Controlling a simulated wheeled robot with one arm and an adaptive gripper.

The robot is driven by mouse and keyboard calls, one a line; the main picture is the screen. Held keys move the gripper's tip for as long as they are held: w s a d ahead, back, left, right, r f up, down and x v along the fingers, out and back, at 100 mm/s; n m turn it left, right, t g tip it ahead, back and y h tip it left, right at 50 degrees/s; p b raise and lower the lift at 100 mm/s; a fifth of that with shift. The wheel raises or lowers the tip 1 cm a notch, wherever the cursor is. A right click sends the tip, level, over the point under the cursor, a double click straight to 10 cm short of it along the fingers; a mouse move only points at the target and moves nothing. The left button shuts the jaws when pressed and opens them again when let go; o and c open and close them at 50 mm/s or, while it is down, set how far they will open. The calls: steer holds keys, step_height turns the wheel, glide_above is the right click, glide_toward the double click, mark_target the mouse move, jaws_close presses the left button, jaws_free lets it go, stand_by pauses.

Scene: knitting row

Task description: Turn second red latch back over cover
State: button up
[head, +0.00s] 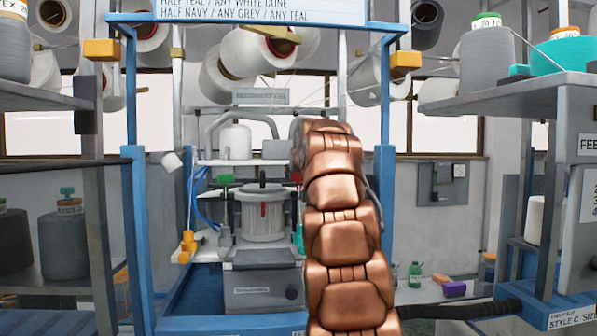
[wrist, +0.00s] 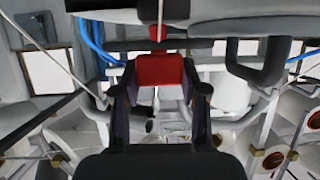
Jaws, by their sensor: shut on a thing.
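In the wrist view my gripper (wrist: 161,80) has a dark finger on each side of a red latch (wrist: 160,69) and is shut on it. A smaller red piece (wrist: 157,33) shows just beyond the held latch. A grey rounded surface fills the top of the wrist view. In the head view a round metal cover (head: 262,189) sits on a ribbed cylinder on the grey machine (head: 262,285). A narrow red part (head: 264,209) stands upright on the cylinder's front. A bit of red (head: 296,178) shows right of the cover, partly behind my copper arm, which hides my gripper.
A blue frame (head: 134,200) surrounds the machine, with posts on both sides. Yarn shelves (head: 520,93) stand at right and left. A white canister (head: 235,142) and grey pipework stand behind the cover. Blue hoses (head: 199,205) run at its left.

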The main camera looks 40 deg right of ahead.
steer(key=shift+f+m+h, duration=0.15)
steer(key=shift+m+h, duration=0.15)
steer(key=o, duration=1.2)
steer(key=shift+c, duration=0.2)
steer(key=shift+s+a, duration=0.1)
steer(key=shift+s+a+r, duration=0.3)
steer(key=shift+s+r, duration=0.05)
steer(key=shift+r, duration=0.1)
steer(key=v, duration=1)
steer(key=shift+s+a, duration=0.2)
steer(key=shift+a, duration=0.05)
steer(key=shift+r, duration=0.1)
